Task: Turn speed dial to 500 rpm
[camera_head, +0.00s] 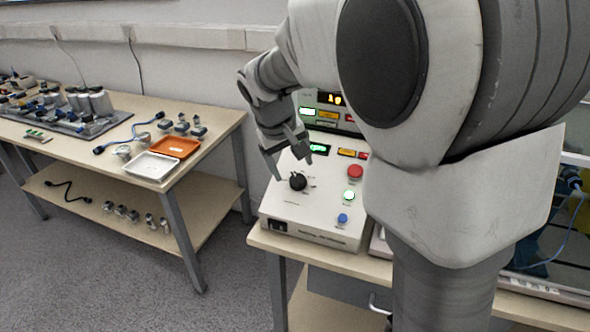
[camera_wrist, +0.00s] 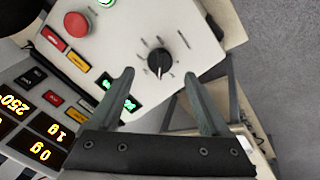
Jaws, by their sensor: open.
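The speed dial is a black round knob (camera_head: 298,181) on the light sloping face of a control box (camera_head: 290,212). In the wrist view the knob (camera_wrist: 159,62) sits beyond my fingertips, roughly midway between them, with printed marks around it. My gripper (camera_head: 291,163) is open and empty, just above the knob in the head view. In the wrist view its two fingers (camera_wrist: 158,75) are spread wide, and neither appears to touch the knob. A green display (camera_wrist: 130,104) is partly covered by a finger. I cannot read the dial marks.
A red button (camera_head: 355,172), a green lit button (camera_head: 349,196) and a blue button (camera_head: 342,218) sit right of the knob. A unit with lit displays (camera_wrist: 40,150) stands behind. A side table (camera_head: 75,165) at left holds trays and sensors. My arm hides much of the right side.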

